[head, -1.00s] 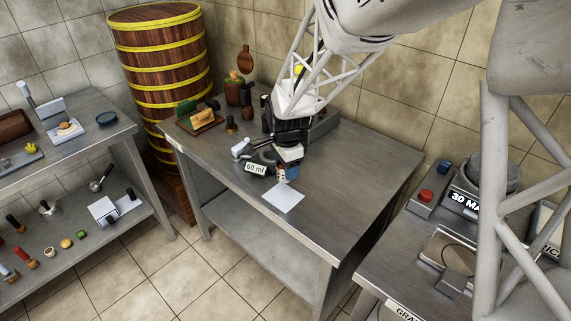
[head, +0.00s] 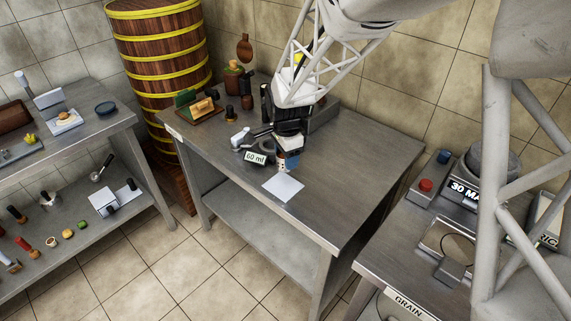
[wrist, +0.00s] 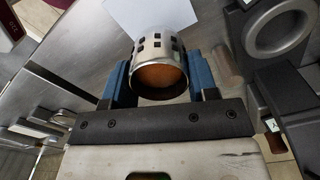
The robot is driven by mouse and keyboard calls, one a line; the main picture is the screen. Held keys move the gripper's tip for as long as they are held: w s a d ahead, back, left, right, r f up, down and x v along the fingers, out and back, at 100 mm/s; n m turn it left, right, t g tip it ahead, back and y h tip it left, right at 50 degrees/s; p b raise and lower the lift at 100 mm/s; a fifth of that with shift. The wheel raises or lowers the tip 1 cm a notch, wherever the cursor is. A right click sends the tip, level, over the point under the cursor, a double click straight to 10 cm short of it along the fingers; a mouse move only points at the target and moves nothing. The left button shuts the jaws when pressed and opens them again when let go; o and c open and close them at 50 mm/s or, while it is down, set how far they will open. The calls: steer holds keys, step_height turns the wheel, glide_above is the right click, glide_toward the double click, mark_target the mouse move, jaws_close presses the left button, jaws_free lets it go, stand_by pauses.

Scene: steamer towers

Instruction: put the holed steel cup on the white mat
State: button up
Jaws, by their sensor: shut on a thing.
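The holed steel cup (wrist: 160,62) is a shiny cylinder with square holes around its wall and an orange-brown inside. In the wrist view it sits between the two blue fingers of my gripper (wrist: 160,82), which is shut on it. In the head view the cup (head: 281,166) shows small under my gripper (head: 286,162), just behind the white mat. The white mat (head: 284,188) is a bare square lying on the steel table. It also shows in the wrist view (wrist: 150,14) beyond the cup. Whether the cup touches the table I cannot tell.
A "60 ml" label (head: 255,158) and a grey-white device (head: 240,138) stand close left of my gripper. A wooden tray with a green piece (head: 200,112) is at the back left. The steel table (head: 340,185) is clear to the right.

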steer(key=shift+f, duration=0.15)
steer(key=shift+s+a+f, duration=0.1)
steer(key=shift+s+f, duration=0.1)
steer(key=shift+f, duration=0.65)
steer(key=shift+s+a+f, duration=0.1)
steer(key=shift+s+f, duration=0.1)
steer(key=shift+f, duration=0.7)
steer(key=shift+s+a+f, duration=0.1)
steer(key=shift+s+f, duration=0.1)
steer(key=shift+f, duration=0.65)
steer(key=shift+f, duration=0.5)
steer(key=o, duration=1.5)
steer(key=shift+o, duration=0.2)
steer(key=shift+r, duration=0.1)
steer(key=shift+r, duration=3.75)
